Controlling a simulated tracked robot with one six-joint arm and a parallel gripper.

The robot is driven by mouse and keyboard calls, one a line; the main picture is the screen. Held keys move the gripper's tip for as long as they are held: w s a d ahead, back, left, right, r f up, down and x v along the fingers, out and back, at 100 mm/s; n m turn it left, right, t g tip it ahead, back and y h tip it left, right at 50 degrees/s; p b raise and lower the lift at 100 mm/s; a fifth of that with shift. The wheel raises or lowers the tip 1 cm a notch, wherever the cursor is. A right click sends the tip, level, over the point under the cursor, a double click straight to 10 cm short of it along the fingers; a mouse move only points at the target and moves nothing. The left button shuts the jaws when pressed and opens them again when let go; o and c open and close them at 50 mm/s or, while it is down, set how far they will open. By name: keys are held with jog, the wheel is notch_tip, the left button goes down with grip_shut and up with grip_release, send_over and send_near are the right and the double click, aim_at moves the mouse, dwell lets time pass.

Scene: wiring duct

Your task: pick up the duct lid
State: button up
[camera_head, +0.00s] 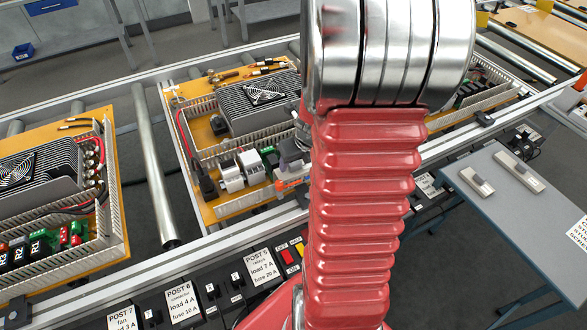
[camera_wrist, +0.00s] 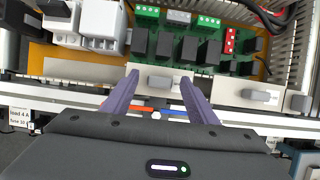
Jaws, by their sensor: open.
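In the wrist view a short beige duct lid (camera_wrist: 146,82) with a grey grip block lies along the front edge of the wiring board, in front of a row of black relays. My gripper (camera_wrist: 160,88) is open, its two purple fingers one on each side of the grip block. I cannot tell whether they touch the lid. A red and a blue wire (camera_wrist: 146,111) show between the fingers, nearer my palm. In the head view my red arm hides most of the gripper (camera_head: 290,155) and the lid there.
A second beige lid (camera_wrist: 232,92) with a grey grip sits to the right in the wrist view. Two similar lids (camera_head: 470,177) (camera_head: 508,165) lie on the grey side table (camera_head: 480,225). Tall white modules (camera_wrist: 98,25) stand left of the fingers. Another board (camera_head: 110,155) is on the conveyor at left.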

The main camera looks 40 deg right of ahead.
aim_at(296, 165)
jog(key=shift+c, duration=0.3)
jog(key=c, duration=1)
notch_tip(296, 165, up, 10)
dwell(0.4)
jog(key=shift+r, duration=1.1)
jog(key=shift+r, duration=0.7)
jog(key=shift+r, duration=0.3)
